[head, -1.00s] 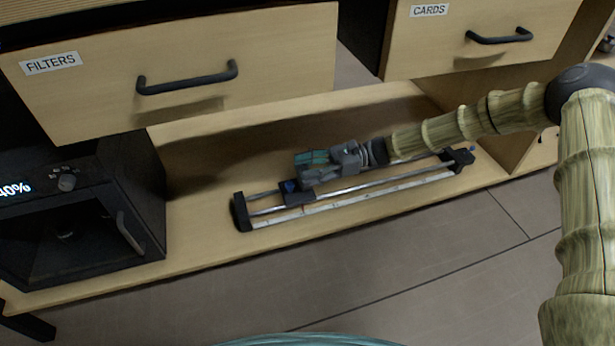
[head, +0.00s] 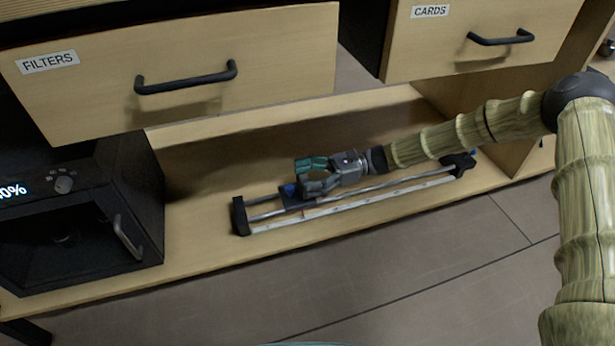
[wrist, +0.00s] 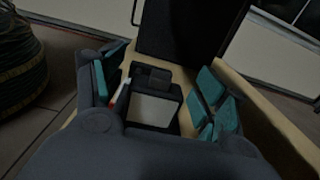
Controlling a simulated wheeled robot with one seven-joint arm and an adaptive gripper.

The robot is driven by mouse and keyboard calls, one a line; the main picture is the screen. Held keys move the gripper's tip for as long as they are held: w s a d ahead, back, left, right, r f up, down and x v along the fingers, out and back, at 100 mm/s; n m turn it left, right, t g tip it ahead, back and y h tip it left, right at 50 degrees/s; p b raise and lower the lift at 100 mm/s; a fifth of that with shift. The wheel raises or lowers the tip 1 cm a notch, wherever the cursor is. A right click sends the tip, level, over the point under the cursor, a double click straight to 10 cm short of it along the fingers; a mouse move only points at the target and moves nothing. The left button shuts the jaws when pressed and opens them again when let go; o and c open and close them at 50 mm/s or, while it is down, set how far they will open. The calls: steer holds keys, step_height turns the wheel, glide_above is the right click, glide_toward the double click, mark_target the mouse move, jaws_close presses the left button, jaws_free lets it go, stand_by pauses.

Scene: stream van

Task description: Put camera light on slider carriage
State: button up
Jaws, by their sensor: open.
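The camera slider (head: 350,203) lies on the low wooden shelf, with two rails and dark end blocks. Its dark carriage (head: 293,201) with a blue knob is near the left end. My gripper (head: 305,175) is just above the carriage, coming from the right, with teal-padded fingers spread open. In the wrist view a small dark box with a white panel (wrist: 154,110), which looks like the camera light, sits between my open fingers (wrist: 155,95), with visible gaps on both sides. The gripper hides the light in the head view, and its seating on the carriage cannot be told.
A FILTERS drawer (head: 190,70) and a CARDS drawer (head: 480,38) overhang the shelf (head: 190,240). A black box with a handle and lit display (head: 90,220) stands at the left. Shelf space between that box and the slider is clear.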

steer(key=shift+r, duration=0.2)
steer(key=p+v, duration=0.4)
steer(key=v, duration=0.8)
steer(key=shift+p, duration=0.35)
stand_by(0.8)
